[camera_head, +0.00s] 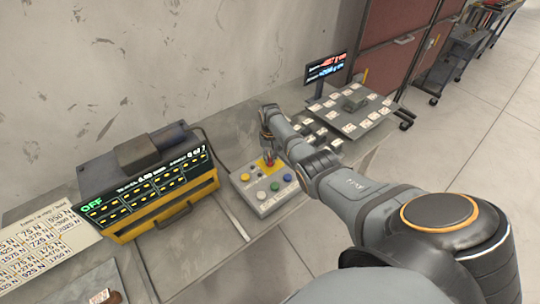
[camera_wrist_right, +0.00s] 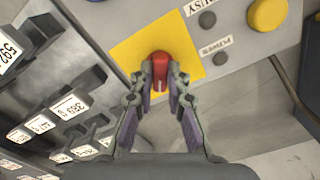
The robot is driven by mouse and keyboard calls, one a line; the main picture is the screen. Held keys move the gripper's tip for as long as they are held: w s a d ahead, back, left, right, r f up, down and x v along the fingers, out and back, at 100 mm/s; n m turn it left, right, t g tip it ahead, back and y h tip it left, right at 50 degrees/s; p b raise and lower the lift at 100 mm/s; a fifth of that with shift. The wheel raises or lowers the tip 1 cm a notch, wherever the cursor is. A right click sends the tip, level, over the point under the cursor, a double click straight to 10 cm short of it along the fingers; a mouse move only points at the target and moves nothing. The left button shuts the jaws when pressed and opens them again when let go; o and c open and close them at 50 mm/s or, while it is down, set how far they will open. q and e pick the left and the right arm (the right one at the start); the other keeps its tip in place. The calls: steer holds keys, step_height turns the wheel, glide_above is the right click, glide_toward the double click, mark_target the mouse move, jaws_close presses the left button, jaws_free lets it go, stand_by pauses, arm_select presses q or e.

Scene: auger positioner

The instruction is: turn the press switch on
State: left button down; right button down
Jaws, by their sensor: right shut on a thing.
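The red switch knob (camera_wrist_right: 160,72) stands on a yellow square plate (camera_wrist_right: 128,52) on the grey control box (camera_head: 246,193). The knob also shows in the head view (camera_head: 269,164), partly hidden by my gripper. My right gripper (camera_wrist_right: 160,82) is shut on the red knob, with one finger on each side of it. In the head view my right gripper (camera_head: 268,152) reaches down to the box. The black display (camera_head: 140,188) on the yellow machine reads "OFF" in green at its left. My left gripper is not in view.
The box also carries blue, green, yellow and white buttons. Several labelled grey blocks (camera_head: 330,136) stand right of the box. A grey board (camera_head: 352,128) with white tags and a small screen (camera_head: 325,68) stand farther back. A label chart (camera_head: 38,240) lies at the left.

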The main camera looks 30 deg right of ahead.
mark_target(270, 158)
steer(key=m+p, duration=0.1)
steer(key=m, duration=0.4)
steer(key=shift+m, duration=0.3)
steer(key=m+p, duration=0.1)
steer(key=m, duration=0.4)
steer(key=shift+m, duration=0.7)
steer(key=c, duration=1.3)
jaws_free()
step_height(270, 158, up, 12)
